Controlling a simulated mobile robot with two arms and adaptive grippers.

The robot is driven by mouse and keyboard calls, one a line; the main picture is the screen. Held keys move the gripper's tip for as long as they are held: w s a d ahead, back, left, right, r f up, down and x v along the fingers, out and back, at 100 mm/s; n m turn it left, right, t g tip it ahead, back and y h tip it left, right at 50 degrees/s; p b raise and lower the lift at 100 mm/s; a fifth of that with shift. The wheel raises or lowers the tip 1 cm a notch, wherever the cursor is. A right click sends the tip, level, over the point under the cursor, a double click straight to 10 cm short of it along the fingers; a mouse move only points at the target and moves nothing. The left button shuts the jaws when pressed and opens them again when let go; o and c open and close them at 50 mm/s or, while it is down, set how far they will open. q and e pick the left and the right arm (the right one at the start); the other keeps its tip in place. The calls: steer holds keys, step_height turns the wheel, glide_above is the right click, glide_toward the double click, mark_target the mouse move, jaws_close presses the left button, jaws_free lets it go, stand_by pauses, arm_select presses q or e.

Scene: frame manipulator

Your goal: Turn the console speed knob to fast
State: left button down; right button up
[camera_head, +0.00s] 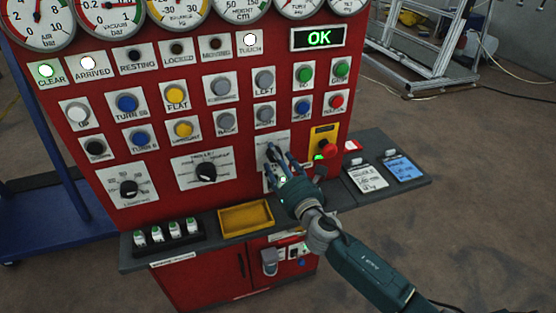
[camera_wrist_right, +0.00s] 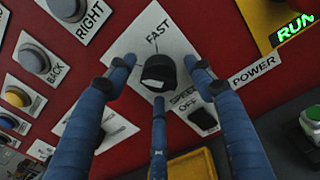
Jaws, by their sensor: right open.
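In the head view my right gripper (camera_head: 274,158) is at the speed plate and mostly hides the knob. My left gripper is not in view.
A black switch by the POWER label (camera_wrist_right: 204,120) is just below right of the knob. A red mushroom button (camera_head: 329,151) sits on a yellow plate to the right. Buttons and two other dials are to the left. A yellow tray (camera_head: 246,232) lies on the ledge below.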

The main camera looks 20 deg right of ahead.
steer(key=shift+c, duration=0.5)
steer(key=c, duration=1.1)
steer(key=shift+o, duration=0.2)
steer(key=shift+f+m, duration=0.1)
steer(key=shift+m, duration=0.2)
steer(key=shift+a+m+h+b, duration=0.15)
steer(key=shift+m+b, duration=0.75)
steer(key=shift+m, duration=2.45)
steer(key=shift+d+m+h+b, duration=0.15)
steer(key=shift+m+b, duration=0.75)
steer(key=shift+m, duration=2.45)
steer(key=shift+a, duration=0.1)
steer(key=o, duration=1.2)
steer(key=shift+c, duration=0.2)
